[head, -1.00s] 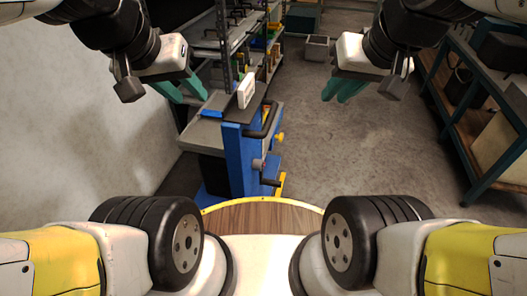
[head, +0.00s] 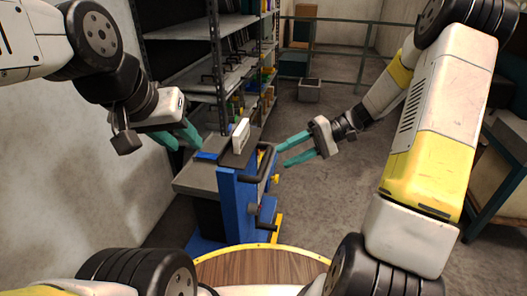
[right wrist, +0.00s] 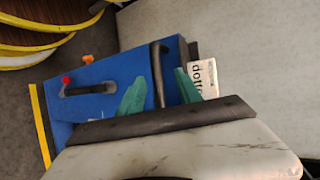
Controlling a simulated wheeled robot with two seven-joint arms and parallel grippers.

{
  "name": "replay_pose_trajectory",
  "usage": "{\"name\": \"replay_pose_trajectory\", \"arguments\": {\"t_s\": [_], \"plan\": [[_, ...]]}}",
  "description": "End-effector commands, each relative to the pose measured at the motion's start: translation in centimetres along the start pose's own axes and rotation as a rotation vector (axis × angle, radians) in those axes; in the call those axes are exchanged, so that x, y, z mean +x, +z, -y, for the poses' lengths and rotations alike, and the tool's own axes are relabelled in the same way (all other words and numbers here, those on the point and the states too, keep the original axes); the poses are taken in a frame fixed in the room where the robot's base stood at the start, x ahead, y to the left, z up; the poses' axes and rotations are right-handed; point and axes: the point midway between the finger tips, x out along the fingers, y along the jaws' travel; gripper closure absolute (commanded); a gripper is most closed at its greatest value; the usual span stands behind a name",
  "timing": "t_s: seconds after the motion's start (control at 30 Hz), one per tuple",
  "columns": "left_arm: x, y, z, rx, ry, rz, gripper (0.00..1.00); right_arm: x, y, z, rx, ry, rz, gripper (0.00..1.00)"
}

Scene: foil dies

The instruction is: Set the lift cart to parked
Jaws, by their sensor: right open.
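The lift cart (head: 228,200) stands in front of me, with a blue column, a grey platform and a black push handle (head: 266,160) at its upper right. A crank (head: 272,222) sits lower on the column. My right gripper (head: 283,154) is open, just right of the handle. In the right wrist view its teal fingers (right wrist: 160,88) appear on either side of the black handle (right wrist: 157,70); contact cannot be told. The blue column (right wrist: 100,90) shows a red knob (right wrist: 66,80). My left gripper (head: 188,140) is open and empty, above the platform's left side.
A white sign (head: 241,135) stands on the cart top; its lettering is partly hidden in the wrist view. Shelving (head: 205,55) stands behind the cart and a wall is at left. A grey bin (head: 309,90) sits farther back.

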Motion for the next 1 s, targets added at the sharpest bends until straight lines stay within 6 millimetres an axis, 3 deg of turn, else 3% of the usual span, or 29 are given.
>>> {"name": "replay_pose_trajectory", "arguments": {"t_s": [0.1, 0.27, 0.43, 0.8, 1.0], "plan": [[0.0, 0.0, 0.0, 0.0, 0.0, 0.0, 0.64, -0.1, -1.7, -1.8, 0.001, -0.129, -0.03, 0.59], [0.0, 0.0, 0.0, 0.0, 0.0, 0.0, 0.64, -0.1, -2.7, -2.7, -0.008, -0.212, -0.056, 0.59], [0.0, 0.0, 0.0, 0.0, 0.0, 0.0, 0.64, 1.2, -2.9, -2.5, -0.012, -0.223, -0.059, 0.59], [0.0, 0.0, 0.0, 0.0, 0.0, 0.0, 0.64, 6.6, -3.2, -1.3, -0.01, -0.22, -0.057, 0.59], [0.0, 0.0, 0.0, 0.0, 0.0, 0.0, 0.64, 7.5, -3.2, -1.1, -0.01, -0.218, -0.059, 0.59]]}}
